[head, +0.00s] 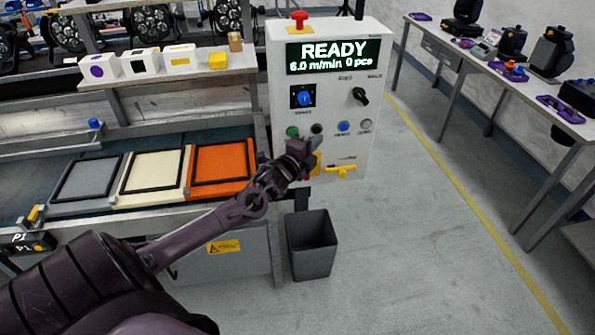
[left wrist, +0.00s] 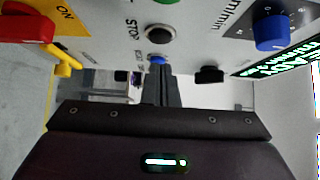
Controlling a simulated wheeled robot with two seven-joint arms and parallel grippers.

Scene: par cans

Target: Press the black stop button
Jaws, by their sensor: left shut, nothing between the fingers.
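The control box (head: 375,60) stands at the centre of the head view, its display reading READY. The black stop button (head: 316,128) sits in its lower row between a green button (head: 292,131) and a blue button (head: 343,126). In the left wrist view the black button (left wrist: 160,34) shows beside the STOP label, uncovered. My left gripper (head: 316,144) is shut and empty, just below the black button in the head view. In the left wrist view its fingers (left wrist: 160,72) point toward the panel; I cannot tell the gap to it. My right gripper is out of view.
A red lever (left wrist: 25,22) and a yellow handle (head: 340,171) are low on the box near my gripper. A blue knob (head: 304,97) and black knob (head: 360,96) sit above. A dark bin (head: 311,245) stands below. The floor to the right is clear.

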